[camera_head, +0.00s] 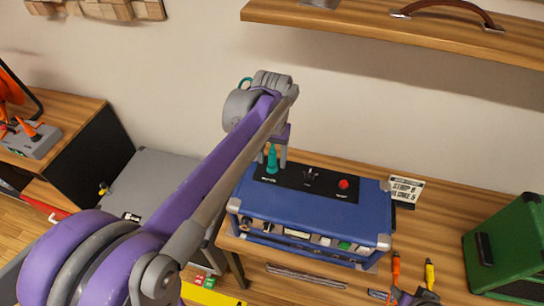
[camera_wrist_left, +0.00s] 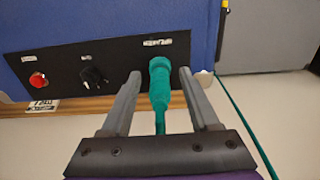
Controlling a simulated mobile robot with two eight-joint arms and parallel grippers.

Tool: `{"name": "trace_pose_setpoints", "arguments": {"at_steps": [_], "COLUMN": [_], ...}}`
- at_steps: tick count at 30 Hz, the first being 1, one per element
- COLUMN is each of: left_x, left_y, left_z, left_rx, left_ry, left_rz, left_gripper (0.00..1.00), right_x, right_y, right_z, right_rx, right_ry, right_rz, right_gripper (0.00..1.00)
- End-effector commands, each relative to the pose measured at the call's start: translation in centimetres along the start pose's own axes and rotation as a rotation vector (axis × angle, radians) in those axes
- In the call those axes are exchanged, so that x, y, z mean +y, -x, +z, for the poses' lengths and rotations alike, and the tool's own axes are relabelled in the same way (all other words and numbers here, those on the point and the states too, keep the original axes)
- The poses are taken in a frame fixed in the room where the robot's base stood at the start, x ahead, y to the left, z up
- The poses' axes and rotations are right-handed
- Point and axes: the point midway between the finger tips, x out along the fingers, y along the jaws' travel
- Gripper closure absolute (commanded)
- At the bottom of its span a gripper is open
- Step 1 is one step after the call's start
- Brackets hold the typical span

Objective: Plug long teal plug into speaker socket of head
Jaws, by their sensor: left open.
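The blue amp head (camera_head: 310,215) stands on the wooden table, with a black socket panel (camera_head: 308,181) on top. The long teal plug (camera_head: 271,160) stands upright at the panel's left socket. In the left wrist view the plug (camera_wrist_left: 160,85) meets the panel (camera_wrist_left: 60,75) just below a white label; how deep it sits I cannot tell. My left gripper (camera_head: 273,155) is above the panel, its fingers open on either side of the plug, with gaps showing in the wrist view (camera_wrist_left: 159,78). A red knob or plug (camera_head: 343,184) and a black socket or switch sit beside it. The right gripper is not seen.
A teal cable (camera_wrist_left: 240,122) runs down the right in the wrist view. A green box (camera_head: 508,250), a small sign (camera_head: 406,190), and orange (camera_head: 396,268) and yellow (camera_head: 430,273) plugs are on the table. A wooden shelf (camera_head: 400,40) overhangs behind. A grey case (camera_head: 160,185) stands left.

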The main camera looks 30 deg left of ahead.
Motion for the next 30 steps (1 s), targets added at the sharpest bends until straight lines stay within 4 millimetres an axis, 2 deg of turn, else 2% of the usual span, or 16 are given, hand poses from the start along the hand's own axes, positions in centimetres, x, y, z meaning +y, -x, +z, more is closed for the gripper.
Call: {"name": "trace_pose_setpoints", "arguments": {"at_steps": [4, 7, 15, 21, 25, 30], "left_x": [0.0, 0.0, 0.0, 0.0, 0.0, 0.0], "left_y": [0.2, 1.2, 6.6, 9.7, 10.6, 10.9], "left_z": [0.0, 0.0, 0.0, 0.0, 0.0, 0.0], "left_rx": [0.0, 0.0, 0.001, 0.001, 0.0, 0.0], "left_ry": [0.0, 0.0, 0.0, 0.0, 0.0, 0.0], "left_rz": [0.0, 0.0, 0.0, 0.0, 0.0, 0.0], "left_gripper": [0.39, 0.39, 0.39, 0.39, 0.39, 0.39], "right_x": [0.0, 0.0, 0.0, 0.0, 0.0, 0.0], "right_y": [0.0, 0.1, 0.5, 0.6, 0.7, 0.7], "right_z": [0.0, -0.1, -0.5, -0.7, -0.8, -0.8], "right_rx": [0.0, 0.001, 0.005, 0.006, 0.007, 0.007], "right_ry": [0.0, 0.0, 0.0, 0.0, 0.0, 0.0], "right_rz": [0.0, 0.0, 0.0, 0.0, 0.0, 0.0], "right_gripper": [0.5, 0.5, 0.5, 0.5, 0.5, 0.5]}}
